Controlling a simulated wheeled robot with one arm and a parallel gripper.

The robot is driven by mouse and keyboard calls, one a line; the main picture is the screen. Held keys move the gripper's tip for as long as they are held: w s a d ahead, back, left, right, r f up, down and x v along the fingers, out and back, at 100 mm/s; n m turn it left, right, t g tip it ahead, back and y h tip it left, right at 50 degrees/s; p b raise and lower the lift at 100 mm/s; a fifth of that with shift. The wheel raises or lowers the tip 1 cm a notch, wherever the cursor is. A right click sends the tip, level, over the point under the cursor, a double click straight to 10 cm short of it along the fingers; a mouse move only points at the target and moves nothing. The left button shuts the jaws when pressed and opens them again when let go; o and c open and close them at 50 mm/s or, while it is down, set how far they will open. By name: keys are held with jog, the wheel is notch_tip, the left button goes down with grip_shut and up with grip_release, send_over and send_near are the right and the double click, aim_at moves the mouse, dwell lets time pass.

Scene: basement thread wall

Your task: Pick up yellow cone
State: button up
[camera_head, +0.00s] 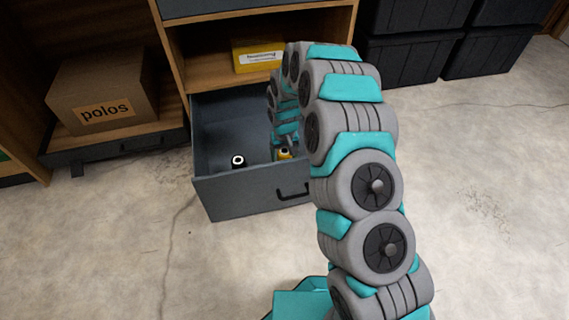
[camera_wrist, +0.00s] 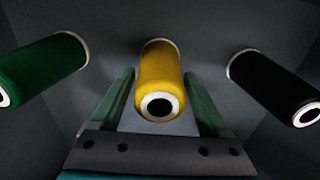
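The yellow cone (camera_wrist: 159,75) is a yellow thread spool with a dark hole in its near end. In the wrist view it lies between the two green fingers of my gripper (camera_wrist: 162,95), which are open with a gap on each side. In the head view a bit of the yellow cone (camera_head: 284,154) shows inside the open grey drawer (camera_head: 245,190). My arm hides much of the drawer's right part, and my gripper's fingertips are not clear there.
In the wrist view a green spool (camera_wrist: 40,70) is on the left and a black spool (camera_wrist: 275,85) on the right. The black spool (camera_head: 238,161) also shows in the drawer. A cardboard box (camera_head: 103,90) and a yellow box (camera_head: 257,55) sit on shelves.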

grip_shut()
dwell(0.4)
